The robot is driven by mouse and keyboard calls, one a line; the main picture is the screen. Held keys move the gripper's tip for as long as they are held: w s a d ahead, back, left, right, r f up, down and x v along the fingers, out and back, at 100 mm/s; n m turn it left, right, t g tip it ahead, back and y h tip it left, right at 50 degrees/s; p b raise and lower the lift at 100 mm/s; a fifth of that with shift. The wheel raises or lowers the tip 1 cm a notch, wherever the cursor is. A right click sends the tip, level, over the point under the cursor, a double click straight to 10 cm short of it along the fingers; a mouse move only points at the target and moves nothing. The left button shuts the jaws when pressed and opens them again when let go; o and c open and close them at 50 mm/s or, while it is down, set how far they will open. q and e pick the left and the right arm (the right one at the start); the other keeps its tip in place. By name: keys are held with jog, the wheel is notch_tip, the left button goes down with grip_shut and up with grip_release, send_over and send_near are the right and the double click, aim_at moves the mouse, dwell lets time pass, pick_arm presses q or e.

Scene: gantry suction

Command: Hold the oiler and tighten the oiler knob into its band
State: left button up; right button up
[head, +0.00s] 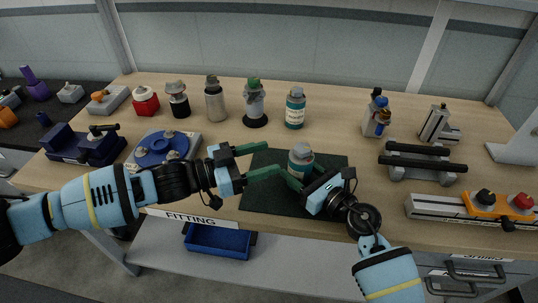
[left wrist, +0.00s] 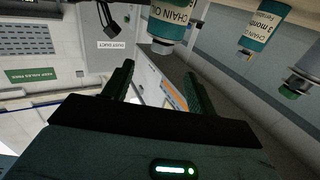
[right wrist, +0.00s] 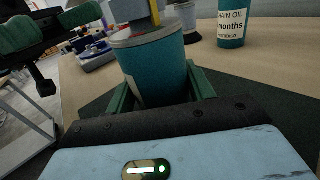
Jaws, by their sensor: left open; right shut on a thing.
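The oiler (head: 300,160) is a teal cylinder with a grey top, standing upright over the dark mat. My right gripper (right wrist: 160,92) is shut around its body from the near side. The oiler knob (right wrist: 128,10) is a pale grey piece on top, with red and yellow marks near it; its exact seating cannot be told. My left gripper (head: 264,160) is open and empty, left of the oiler. In the left wrist view the oiler (left wrist: 170,20) is at the top edge, beyond the open fingers (left wrist: 160,85).
The dark mat (head: 258,200) lies under both grippers. A second teal oil bottle (head: 295,110) stands behind, beside several bottles. A blue bin (head: 217,241) is below the table edge.

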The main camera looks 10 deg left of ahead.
pick_arm(q)
jog(key=n+t+y, duration=0.2)
jog(key=n+t, duration=0.1)
jog(key=t, duration=0.1)
send_near(308, 145)
jog(key=s+d+r, duration=0.2)
jog(key=d, duration=0.2)
jog(key=shift+w+a+f+n+t+y, duration=0.1)
jog(key=shift+a+f+n+t+y, duration=0.15)
jog(key=shift+a+f+y, duration=0.3)
jog(key=shift+s+a+f+n+t+y, duration=0.1)
jog(key=shift+a+f+n+t+y, duration=0.2)
jog(key=shift+a, duration=0.5)
jog(key=shift+w+a+f+n+t+y, duration=0.15)
jog(key=shift+a+f+n+y, duration=0.15)
jog(key=shift+a+y, duration=0.3)
jog(key=x, duration=1.2)
jog(key=shift+r+h, duration=0.1)
jog(key=shift+h, duration=0.15)
jog(key=c, duration=1)
